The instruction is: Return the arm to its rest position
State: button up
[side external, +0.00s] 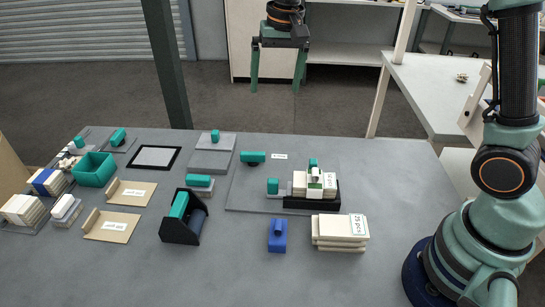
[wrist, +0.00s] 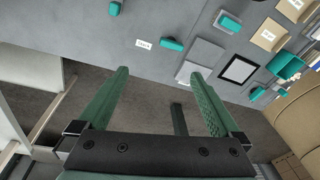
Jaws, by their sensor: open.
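My gripper (side external: 278,72) hangs in the air at the top middle of the side external view, beyond the far edge of the table and above its height. Its two green fingers are spread wide apart. In the wrist view the fingers of my gripper (wrist: 157,82) also stand apart with nothing between them. Part of my arm stands at the right of the side external view; the links joining it to the gripper are out of frame.
The grey table (side external: 375,185) holds kraft sheets (side external: 110,227), a teal bin (side external: 93,169), a black holder (side external: 183,232), a blue block (side external: 277,236) and stacked white packs (side external: 340,231). A dark post (side external: 166,65) rises behind the table. A white side table (side external: 430,90) stands back right.

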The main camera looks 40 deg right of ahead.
jog(key=s+d+n+t, duration=0.2)
jog(key=s+n, duration=0.1)
jog(key=s, duration=0.6)
jog(key=s+d+r+n+t, duration=0.1)
jog(key=s+d+n, duration=0.1)
jog(key=s, duration=0.6)
jog(key=shift+s+r+n+t, duration=0.15)
jog(key=shift+s+n+t, duration=0.25)
